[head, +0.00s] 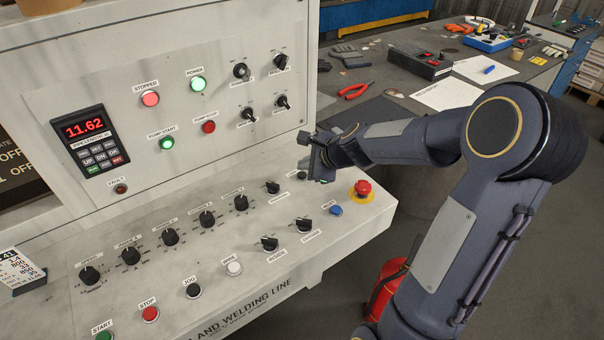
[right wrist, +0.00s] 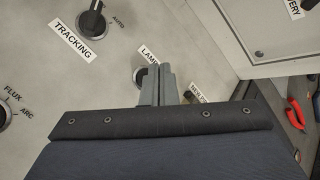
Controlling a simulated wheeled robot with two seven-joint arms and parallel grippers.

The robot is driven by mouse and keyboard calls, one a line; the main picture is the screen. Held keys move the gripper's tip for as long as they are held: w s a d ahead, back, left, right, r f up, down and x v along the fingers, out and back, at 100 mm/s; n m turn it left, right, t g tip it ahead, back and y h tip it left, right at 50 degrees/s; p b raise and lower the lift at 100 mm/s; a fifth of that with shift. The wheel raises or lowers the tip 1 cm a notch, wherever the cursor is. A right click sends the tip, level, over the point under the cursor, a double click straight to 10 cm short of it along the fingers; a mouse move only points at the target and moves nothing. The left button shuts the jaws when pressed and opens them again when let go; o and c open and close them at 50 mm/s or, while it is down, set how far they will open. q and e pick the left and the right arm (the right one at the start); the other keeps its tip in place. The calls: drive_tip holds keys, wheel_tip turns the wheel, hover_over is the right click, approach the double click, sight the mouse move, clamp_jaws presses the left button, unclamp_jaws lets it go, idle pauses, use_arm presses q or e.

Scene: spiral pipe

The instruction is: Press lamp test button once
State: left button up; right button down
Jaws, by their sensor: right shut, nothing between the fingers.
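The lamp test button, a small dark round button (right wrist: 139,76), is on the sloped console beside a label (right wrist: 149,55) of which only "LAMP" shows in the right wrist view. My right gripper (right wrist: 162,72) is shut and empty, its tips overlapping the button's right side in that view and hiding part of it. In the head view my right gripper (head: 312,168) is at the console's far right corner, by the dark button (head: 302,175). I cannot tell whether the tips touch the button. My left gripper is not in view.
A red emergency button (head: 363,188) on a yellow base and a blue button (head: 336,210) are close by. The upright panel (head: 110,45) with a red display rises behind. Black knobs (head: 241,203) line the console. A workbench (head: 400,110) with tools stands beyond.

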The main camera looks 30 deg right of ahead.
drive_tip(key=shift+f, duration=0.1)
drive_tip(key=shift+f+b, duration=0.35)
drive_tip(key=shift+b, duration=0.05)
drive_tip(key=shift+f+b, duration=0.35)
drive_tip(key=shift+f, duration=0.05)
idle(0.5)
idle(0.4)
drive_tip(key=shift+r+p, duration=0.75)
drive_tip(key=shift+r, duration=0.05)
wheel_tip(320, 180, up, 5)
drive_tip(key=p, duration=0.5)
drive_tip(key=shift+r, duration=0.1)
